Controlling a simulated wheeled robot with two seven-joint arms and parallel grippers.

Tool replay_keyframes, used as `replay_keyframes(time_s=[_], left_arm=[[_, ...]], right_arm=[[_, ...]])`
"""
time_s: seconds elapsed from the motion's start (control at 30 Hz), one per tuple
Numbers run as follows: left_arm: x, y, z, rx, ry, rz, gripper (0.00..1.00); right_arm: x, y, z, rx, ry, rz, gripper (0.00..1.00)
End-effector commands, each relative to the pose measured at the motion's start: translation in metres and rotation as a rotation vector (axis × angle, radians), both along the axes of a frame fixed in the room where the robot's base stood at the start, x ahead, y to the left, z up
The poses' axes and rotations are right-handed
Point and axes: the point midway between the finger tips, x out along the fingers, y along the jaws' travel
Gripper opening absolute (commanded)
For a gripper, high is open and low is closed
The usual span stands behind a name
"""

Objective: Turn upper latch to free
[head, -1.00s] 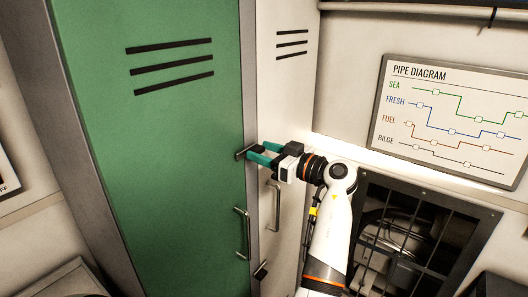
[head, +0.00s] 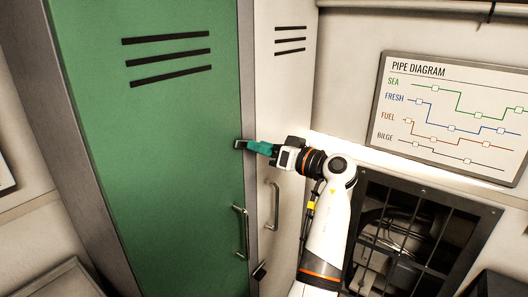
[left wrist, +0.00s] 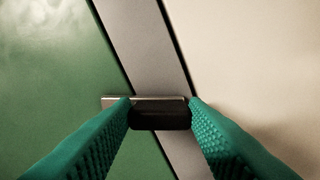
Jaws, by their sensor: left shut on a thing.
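The upper latch (head: 240,144) is a small dark grip with a metal plate, at the right edge of the green door (head: 170,180). In the left wrist view the latch's black grip (left wrist: 160,115) lies crosswise over the grey strip, its metal plate reaching onto the green door. My left gripper (head: 249,146) is shut on the latch, with one teal finger at each end of the black grip. The fingers partly hide the latch in the head view. My right gripper is not in view.
A lower latch (head: 260,271) and a metal door handle (head: 241,232) are below. Another handle (head: 272,205) is on the cream panel (head: 284,90). A barred opening (head: 415,235) and a pipe diagram board (head: 450,120) are at the right.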

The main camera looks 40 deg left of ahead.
Motion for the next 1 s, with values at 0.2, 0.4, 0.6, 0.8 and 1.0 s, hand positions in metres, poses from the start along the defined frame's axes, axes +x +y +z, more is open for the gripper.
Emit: replay_keyframes(time_s=[0.2, 0.4, 0.6, 0.8, 1.0], left_arm=[[0.001, 0.001, 0.002, -0.019, 0.203, 0.002, 0.17], [0.003, 0.001, 0.004, -0.041, 0.392, 0.002, 0.17], [0.005, 0.001, 0.005, -0.062, 0.583, 0.003, 0.17], [0.006, 0.001, 0.006, -0.082, 0.770, 0.002, 0.17], [0.008, 0.002, 0.006, -0.102, 0.936, 0.003, 0.17]], right_arm=[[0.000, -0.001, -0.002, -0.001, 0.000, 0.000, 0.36], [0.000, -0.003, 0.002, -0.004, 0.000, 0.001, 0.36], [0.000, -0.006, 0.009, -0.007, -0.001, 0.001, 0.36], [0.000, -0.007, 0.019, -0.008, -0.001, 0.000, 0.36], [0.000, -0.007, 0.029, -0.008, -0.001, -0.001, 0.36]])
